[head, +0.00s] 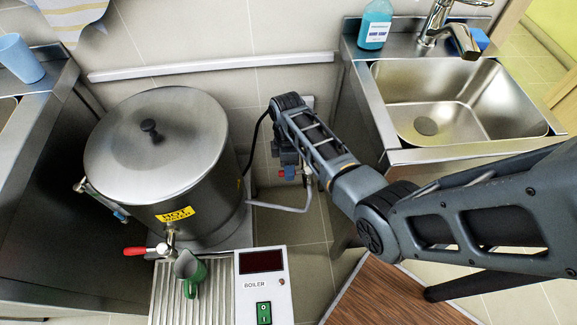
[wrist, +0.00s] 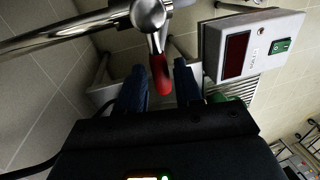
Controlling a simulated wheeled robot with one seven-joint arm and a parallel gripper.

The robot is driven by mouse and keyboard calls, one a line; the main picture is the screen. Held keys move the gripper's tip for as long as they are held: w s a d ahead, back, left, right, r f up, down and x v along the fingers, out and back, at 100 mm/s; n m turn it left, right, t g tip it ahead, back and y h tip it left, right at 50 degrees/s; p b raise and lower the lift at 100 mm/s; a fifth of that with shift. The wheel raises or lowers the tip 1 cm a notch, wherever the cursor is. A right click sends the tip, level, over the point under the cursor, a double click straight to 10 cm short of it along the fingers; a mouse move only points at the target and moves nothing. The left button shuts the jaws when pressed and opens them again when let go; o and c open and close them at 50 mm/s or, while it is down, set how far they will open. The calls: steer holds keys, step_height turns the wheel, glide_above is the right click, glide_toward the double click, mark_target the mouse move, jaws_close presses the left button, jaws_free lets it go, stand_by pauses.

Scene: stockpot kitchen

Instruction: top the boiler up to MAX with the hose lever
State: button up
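The boiler (head: 160,150) is a large steel pot with a closed lid and a yellow HOT WATER label. A narrow gauge (head: 100,197) slants along its left side with some blue at its lower end; I cannot read a MAX mark or the level. The red hose lever (wrist: 160,75) hangs from a round metal valve (wrist: 149,14) in the wrist view. My gripper (wrist: 160,86) is open, one finger on each side of the lever, with gaps visible.
A red-handled tap (head: 170,240) stands above a green-and-grey jug (head: 189,270) on a ribbed drip tray (head: 163,300). A BOILER control box (head: 262,285) has a dark display and a green switch. A sink (head: 450,100) is at right. A bent grey pipe (head: 290,208) runs near my gripper.

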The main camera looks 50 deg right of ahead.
jaws_close()
